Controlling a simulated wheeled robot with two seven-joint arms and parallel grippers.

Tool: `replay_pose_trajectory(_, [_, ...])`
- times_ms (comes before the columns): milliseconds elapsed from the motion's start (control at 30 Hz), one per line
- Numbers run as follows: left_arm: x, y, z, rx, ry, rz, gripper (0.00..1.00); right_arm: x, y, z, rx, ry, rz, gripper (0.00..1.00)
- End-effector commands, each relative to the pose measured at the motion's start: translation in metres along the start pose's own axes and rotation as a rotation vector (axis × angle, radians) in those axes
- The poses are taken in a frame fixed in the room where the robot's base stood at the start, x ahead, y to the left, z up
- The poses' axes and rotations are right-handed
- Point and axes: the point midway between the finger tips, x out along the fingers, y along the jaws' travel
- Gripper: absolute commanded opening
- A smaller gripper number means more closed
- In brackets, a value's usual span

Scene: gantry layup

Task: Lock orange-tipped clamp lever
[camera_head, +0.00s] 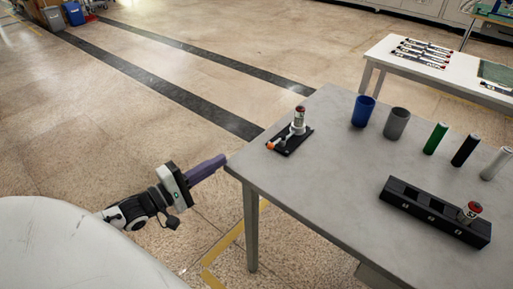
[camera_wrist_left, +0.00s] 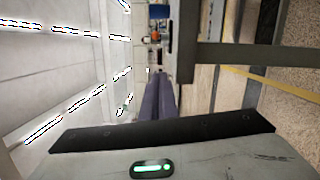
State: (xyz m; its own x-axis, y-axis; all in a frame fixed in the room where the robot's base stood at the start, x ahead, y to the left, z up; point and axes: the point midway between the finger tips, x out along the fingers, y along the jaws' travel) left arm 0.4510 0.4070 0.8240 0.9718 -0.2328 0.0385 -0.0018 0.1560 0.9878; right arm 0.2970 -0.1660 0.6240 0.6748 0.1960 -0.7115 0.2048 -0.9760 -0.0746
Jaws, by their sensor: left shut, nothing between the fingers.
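The clamp fixture (camera_head: 290,138) is a black base plate near the left corner of the grey table. A white and red cylinder (camera_head: 299,120) stands upright in it. The clamp lever's orange tip (camera_head: 270,146) points to the left, low over the plate's left edge. My left gripper (camera_head: 222,159) has purple fingers, is shut and empty, and is beside the table's left corner, apart from the lever. In the left wrist view the shut fingers (camera_wrist_left: 158,98) point toward the small orange tip (camera_wrist_left: 155,36). My right gripper is not in view.
On the table (camera_head: 330,210) stand a blue cup (camera_head: 363,110), a grey cup (camera_head: 397,122), and green, black and white cylinders. A black slotted rack (camera_head: 420,209) holds one red-topped cylinder at the right. A second table (camera_head: 400,75) stands behind. The table's middle is clear.

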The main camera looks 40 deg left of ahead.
Motion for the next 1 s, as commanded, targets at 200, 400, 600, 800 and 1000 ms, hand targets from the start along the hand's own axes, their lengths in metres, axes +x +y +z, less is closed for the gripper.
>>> replay_pose_trajectory(200, [0.004,0.001,-0.001,0.0,0.001,0.001,0.0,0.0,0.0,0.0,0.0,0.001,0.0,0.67])
replay_pose_trajectory(400, [0.03,0.001,-0.002,0.002,0.002,0.004,0.0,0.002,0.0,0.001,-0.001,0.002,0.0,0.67])
replay_pose_trajectory(600, [0.07,0.002,-0.002,0.001,0.002,0.005,0.0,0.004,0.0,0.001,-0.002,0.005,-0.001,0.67])
replay_pose_trajectory(800, [0.105,0.002,-0.002,0.0,0.002,0.004,0.0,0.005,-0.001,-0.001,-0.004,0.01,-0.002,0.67])
replay_pose_trajectory(1000, [0.108,0.002,0.029,-0.003,0.001,0.0,0.0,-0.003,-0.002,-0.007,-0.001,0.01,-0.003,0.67])
